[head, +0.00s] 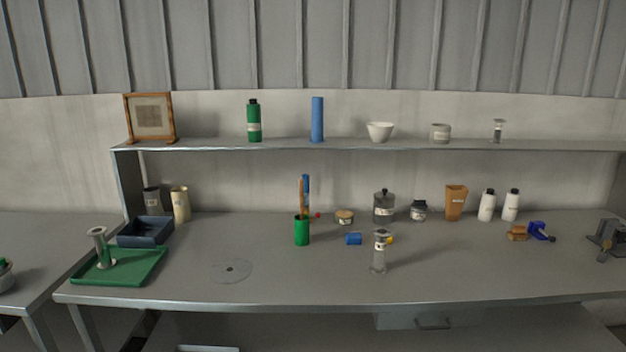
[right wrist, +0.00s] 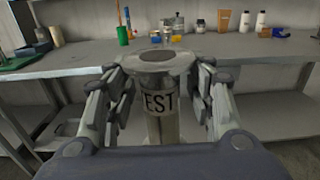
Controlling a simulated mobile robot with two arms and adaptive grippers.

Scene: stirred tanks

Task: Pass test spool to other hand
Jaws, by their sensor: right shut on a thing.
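The spool's lower end is hidden behind the gripper's body. The held spool appears in front of the bench edge, not on the bench. Neither gripper shows in the head view, and my left gripper is in neither view.
The grey bench (head: 300,285) has a clear front strip. A green tray (head: 135,272) at left holds another spool (head: 103,248). A clear spool-shaped piece (head: 379,256), a green cup (head: 302,232) with tall items and a blue cylinder (head: 354,239) stand mid-bench. A shelf (head: 350,146) runs behind.

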